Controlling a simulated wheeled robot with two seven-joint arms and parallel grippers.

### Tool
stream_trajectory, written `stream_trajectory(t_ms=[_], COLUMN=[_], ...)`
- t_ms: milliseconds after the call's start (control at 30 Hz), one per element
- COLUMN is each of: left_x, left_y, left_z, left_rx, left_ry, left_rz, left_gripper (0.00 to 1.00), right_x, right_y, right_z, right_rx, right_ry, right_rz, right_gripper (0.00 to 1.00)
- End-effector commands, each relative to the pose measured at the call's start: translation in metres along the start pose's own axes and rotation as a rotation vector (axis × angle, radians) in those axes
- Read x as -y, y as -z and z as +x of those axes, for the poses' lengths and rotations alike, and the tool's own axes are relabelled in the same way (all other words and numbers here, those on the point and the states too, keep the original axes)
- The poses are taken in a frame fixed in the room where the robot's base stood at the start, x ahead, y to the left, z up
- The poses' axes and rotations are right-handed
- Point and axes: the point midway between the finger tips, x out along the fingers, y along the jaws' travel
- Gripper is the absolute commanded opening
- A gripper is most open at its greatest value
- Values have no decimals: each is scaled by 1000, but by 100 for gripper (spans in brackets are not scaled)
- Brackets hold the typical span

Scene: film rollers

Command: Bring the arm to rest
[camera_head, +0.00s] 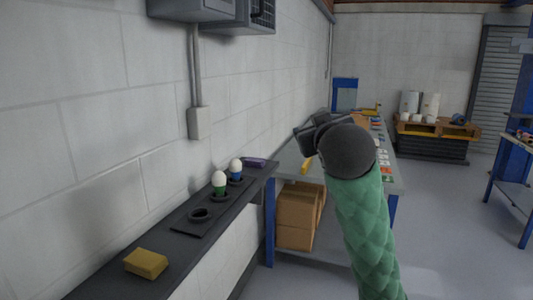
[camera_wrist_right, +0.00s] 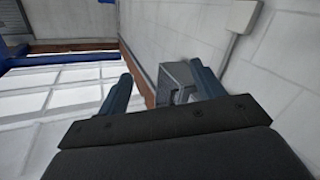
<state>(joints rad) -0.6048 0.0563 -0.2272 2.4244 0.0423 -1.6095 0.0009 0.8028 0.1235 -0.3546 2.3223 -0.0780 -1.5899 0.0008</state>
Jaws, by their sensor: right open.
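My right arm, in a green padded sleeve, rises from the bottom right of the head view. Its dark wrist hides most of the right gripper (camera_head: 310,135), which points away toward the wall side. In the right wrist view the gripper (camera_wrist_right: 165,80) has its two blue-grey fingers wide apart with nothing between them. Behind the fingers are the wall, a grey wall box (camera_wrist_right: 177,82) and the ceiling. The gripper is up in the air, apart from the shelf and the table. My left gripper is in neither view.
A dark wall shelf (camera_head: 110,272) holds a yellow sponge (camera_head: 146,263) and two egg-shaped white items in green (camera_head: 219,182) and blue (camera_head: 236,168) cups on a holder with an empty ring. A blue-legged table with small items stands beyond, cardboard boxes (camera_head: 297,215) beneath. Open floor lies right.

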Motion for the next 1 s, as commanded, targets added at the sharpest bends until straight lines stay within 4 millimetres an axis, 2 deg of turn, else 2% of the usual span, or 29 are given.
stream_trajectory(t_ms=[33, 100, 467, 767, 1000], left_x=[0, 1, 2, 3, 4], left_y=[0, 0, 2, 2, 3], left_z=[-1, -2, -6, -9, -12], left_rx=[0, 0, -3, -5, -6], left_ry=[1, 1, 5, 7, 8], left_rz=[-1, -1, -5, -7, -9], left_gripper=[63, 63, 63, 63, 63], right_x=[7, 16, 59, 90, 114], right_y=[-22, -49, -178, -281, -361], right_z=[2, 2, -13, -43, -78], right_rx=[36, 78, 269, 432, 574], right_ry=[23, 53, 176, 237, 267], right_rz=[10, 23, 90, 144, 181], right_gripper=[67, 67, 67, 67, 67])
